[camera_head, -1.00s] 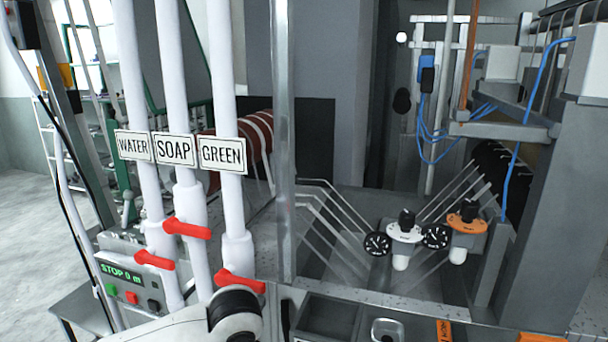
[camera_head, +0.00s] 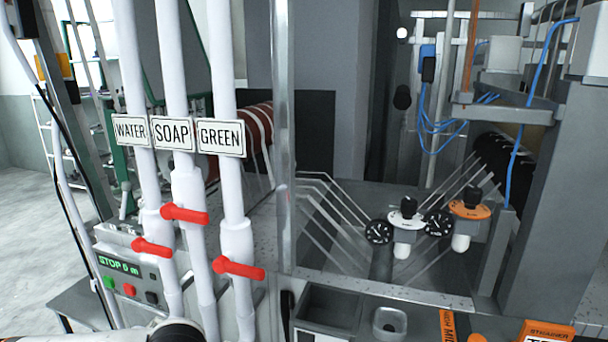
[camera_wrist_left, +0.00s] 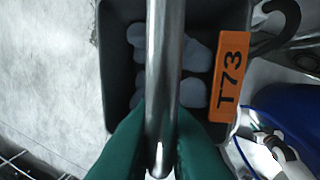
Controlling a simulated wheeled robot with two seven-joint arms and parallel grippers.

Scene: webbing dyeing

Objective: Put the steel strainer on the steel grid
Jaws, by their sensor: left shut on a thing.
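In the left wrist view the green fingertips of my left gripper (camera_wrist_left: 160,150) are shut on a shiny steel rod (camera_wrist_left: 164,65). The rod looks like the strainer's handle and runs up out of the picture; no strainer bowl shows. My right gripper is not in view.
In the head view, white pipes with red valve handles (camera_head: 185,214) stand at the left. A control box (camera_head: 125,275) is below them. Grey trays (camera_head: 328,305) and an orange-labelled STRAINER box (camera_head: 546,332) lie along the bottom edge. A blue object (camera_wrist_left: 285,110) shows in the wrist view.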

